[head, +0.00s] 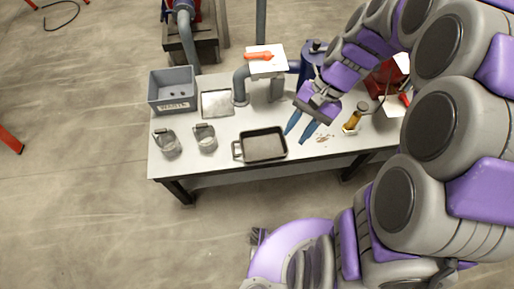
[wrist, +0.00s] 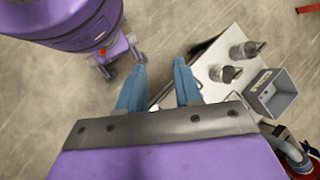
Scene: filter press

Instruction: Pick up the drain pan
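The drain pan (head: 263,146) is a dark, shallow rectangular pan with a pale inside and a small handle on its left end. It lies flat near the front edge of the table in the head view. My gripper (head: 296,137) has two blue fingers pointing down, just right of the pan and apart from it in the picture. Their height above the table is hard to tell. In the wrist view the fingers of my gripper (wrist: 160,64) stand apart with nothing between them. I cannot make out the pan there; the gripper body hides much of the table.
A brass-coloured item (head: 355,117) and small debris lie to the right.

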